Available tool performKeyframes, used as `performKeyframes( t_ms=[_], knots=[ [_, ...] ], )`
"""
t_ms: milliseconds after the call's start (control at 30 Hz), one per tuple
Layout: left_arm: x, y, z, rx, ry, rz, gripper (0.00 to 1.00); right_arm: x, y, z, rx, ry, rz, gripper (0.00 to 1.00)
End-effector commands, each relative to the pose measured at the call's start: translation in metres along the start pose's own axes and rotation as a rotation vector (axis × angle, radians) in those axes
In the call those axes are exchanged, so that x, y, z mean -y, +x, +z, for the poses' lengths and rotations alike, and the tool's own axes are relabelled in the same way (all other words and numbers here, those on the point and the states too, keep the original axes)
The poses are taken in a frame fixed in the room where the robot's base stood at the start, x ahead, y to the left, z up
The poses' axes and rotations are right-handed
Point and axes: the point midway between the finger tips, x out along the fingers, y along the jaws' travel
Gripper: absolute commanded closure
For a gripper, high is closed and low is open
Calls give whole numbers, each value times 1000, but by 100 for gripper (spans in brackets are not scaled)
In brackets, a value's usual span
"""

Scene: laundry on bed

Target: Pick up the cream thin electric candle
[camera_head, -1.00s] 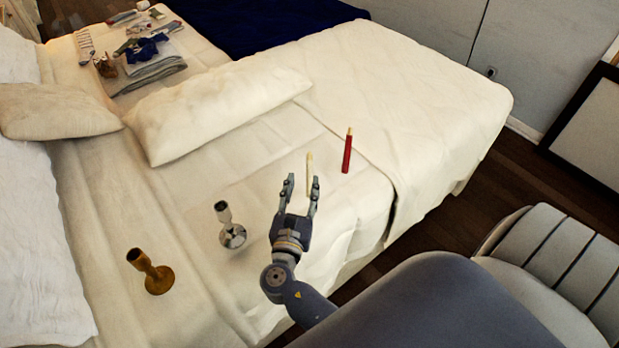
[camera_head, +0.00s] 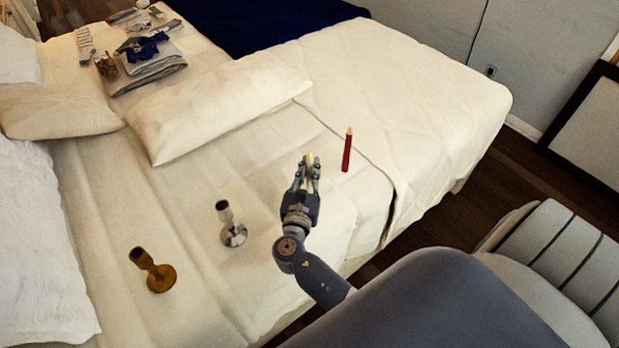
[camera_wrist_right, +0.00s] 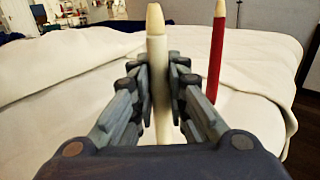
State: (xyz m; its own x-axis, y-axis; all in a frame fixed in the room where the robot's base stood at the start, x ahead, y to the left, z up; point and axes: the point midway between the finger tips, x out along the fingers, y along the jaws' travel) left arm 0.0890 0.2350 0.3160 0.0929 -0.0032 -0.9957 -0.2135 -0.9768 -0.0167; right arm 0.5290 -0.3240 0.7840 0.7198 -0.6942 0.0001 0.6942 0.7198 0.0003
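The thin cream candle (camera_wrist_right: 157,55) is upright between the fingers of my right gripper (camera_wrist_right: 160,85) in the right wrist view. The finger pads press close on both its sides, so the gripper looks shut on it. In the head view the right gripper (camera_head: 308,172) hides most of the candle, and only its pale top (camera_head: 310,158) shows. Whether its base touches the bed is hidden. My left gripper is not in view.
A red candle (camera_head: 347,150) stands just right of my right gripper. A silver candle holder (camera_head: 231,226) and a brass one (camera_head: 154,272) are to the left on the cream bed (camera_head: 420,90). A pillow (camera_head: 215,105) and folded laundry (camera_head: 148,68) lie farther back.

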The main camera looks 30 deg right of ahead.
Motion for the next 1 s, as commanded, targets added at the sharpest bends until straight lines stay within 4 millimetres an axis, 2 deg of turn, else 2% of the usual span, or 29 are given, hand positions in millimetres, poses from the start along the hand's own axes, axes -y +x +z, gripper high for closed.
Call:
performKeyframes(
  t_ms=[367,533,667,867,1000],
  knots=[
    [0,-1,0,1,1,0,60,0,0,3,0,1,0,100],
    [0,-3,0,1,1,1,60,0,0,17,0,3,-1,100],
    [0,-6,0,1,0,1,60,0,0,36,1,4,-1,100],
    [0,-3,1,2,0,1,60,21,-37,36,-4,-2,0,100],
    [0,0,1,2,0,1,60,39,-68,40,-4,-2,0,100]
  ],
)
